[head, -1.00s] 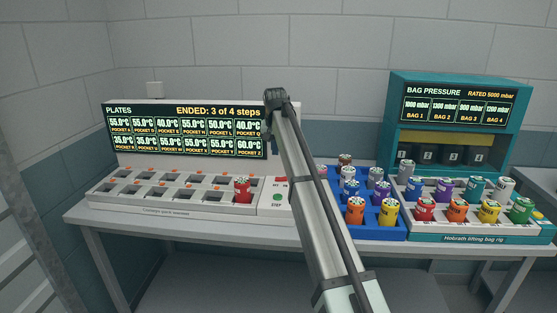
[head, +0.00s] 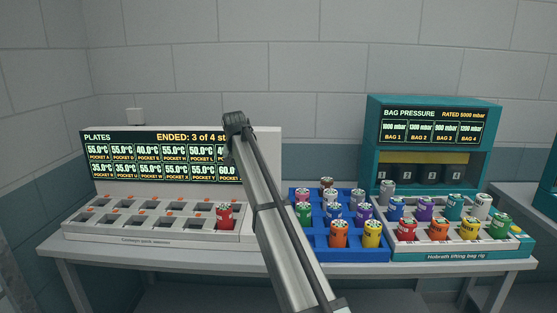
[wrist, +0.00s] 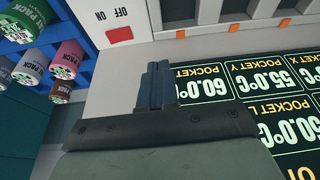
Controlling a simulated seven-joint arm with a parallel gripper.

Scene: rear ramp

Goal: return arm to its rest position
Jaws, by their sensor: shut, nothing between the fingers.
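My arm rises through the middle of the head view, its dark far end (head: 235,122) in front of the right part of the plates display (head: 160,158). In the wrist view my gripper (wrist: 158,80) has its two dark fingers together, with nothing between them. They point down in front of the plates machine, near the display's right end and the on/off switch panel (wrist: 120,33). In the head view my arm hides that panel and part of the display. I cannot tell the exact gap between the fingers and the machine.
A red can (head: 226,216) stands in the plates machine's tray (head: 80,231). A blue rack (head: 352,255) with several cans stands right of my arm. Further right is the teal bag pressure rig (head: 376,110), with more cans in front.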

